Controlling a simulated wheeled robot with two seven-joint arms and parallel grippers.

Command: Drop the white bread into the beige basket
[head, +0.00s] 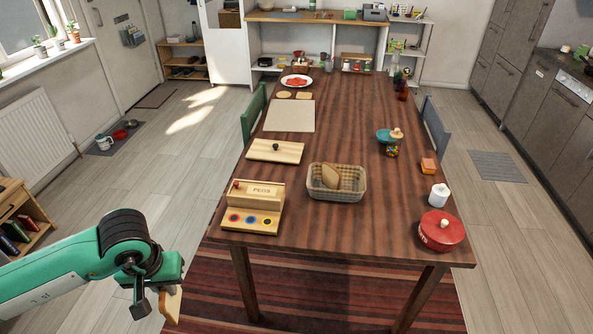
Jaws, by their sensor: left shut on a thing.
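The beige basket (347,190) is a wire-like rectangular container near the front middle of the brown table. A tan-brown bread slice (331,175) leans inside it. My left gripper (156,302) is at the lower left, off the table's left side and below its top. It is shut on a thin, pale tan piece (172,304), which looks like a bread slice seen nearly edge-on and partly hidden by the fingers. The piece is well apart from the basket. My right gripper is not in view.
A lettered wooden box (258,196) with coloured discs stands left of the basket. A knobbed wooden board (275,151) lies behind it. A red pot (441,231), white jar (439,195) and orange block (428,166) stand at right. The table between basket and pot is clear.

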